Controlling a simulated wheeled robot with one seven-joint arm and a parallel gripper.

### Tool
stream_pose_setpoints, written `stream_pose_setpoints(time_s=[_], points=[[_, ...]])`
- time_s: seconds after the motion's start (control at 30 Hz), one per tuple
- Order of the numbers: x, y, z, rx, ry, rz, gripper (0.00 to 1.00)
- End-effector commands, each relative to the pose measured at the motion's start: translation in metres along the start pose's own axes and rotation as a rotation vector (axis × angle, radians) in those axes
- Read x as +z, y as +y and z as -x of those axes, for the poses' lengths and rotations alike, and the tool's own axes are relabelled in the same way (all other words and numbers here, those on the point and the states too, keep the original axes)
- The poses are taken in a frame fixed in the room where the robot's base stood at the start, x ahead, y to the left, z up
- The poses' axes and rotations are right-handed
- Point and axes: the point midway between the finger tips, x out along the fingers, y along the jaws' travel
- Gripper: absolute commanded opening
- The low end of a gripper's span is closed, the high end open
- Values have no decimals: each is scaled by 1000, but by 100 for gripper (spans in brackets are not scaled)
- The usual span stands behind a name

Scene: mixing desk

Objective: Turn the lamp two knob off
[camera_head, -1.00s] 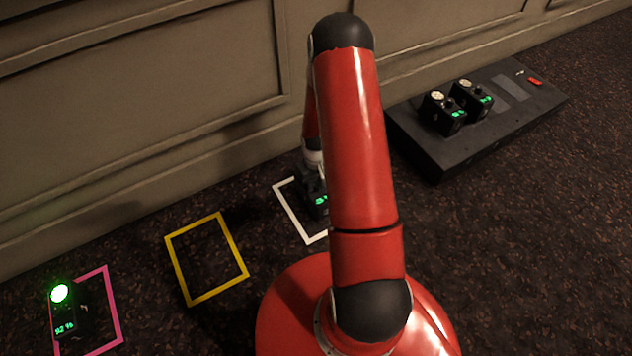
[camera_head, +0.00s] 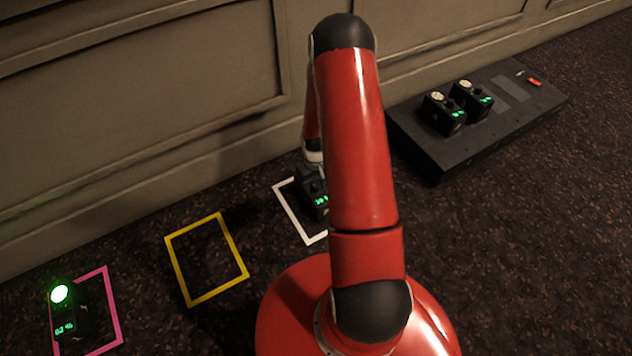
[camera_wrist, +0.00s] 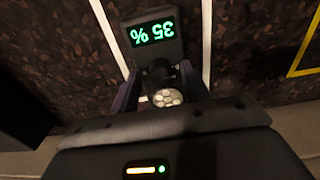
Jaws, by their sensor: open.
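A small black lamp box stands inside the white square outline (camera_head: 288,212) on the dark carpet. In the wrist view its green display (camera_wrist: 153,33) reads 35 %, upside down. Its dark knob (camera_wrist: 160,70) and pale round lamp face (camera_wrist: 167,97) lie below the display in that view. My gripper (camera_wrist: 157,83) is open, with one finger on each side of the knob and lamp face; contact cannot be told. In the head view the lamp box (camera_head: 318,202) is partly hidden by my red arm. No label shows which lamp is number two.
A lit green lamp (camera_head: 59,293) stands at the pink outline (camera_head: 117,318). The yellow outline (camera_head: 240,255) is empty. Two more black boxes (camera_head: 440,112) (camera_head: 473,98) with green displays sit on a dark desk (camera_head: 435,160) at right. A panelled wall (camera_head: 150,100) runs behind.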

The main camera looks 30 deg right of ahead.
Motion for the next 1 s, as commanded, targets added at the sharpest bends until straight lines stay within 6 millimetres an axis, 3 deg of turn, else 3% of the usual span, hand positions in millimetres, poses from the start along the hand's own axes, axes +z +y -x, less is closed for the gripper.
stream_pose_setpoints(time_s=[0.17, 0.53, 1.0], points=[[0, 0, 12, 0, 1, -1, 46], [0, 0, 70, 1, 2, 0, 46], [0, 0, 78, 0, -1, 0, 46]])
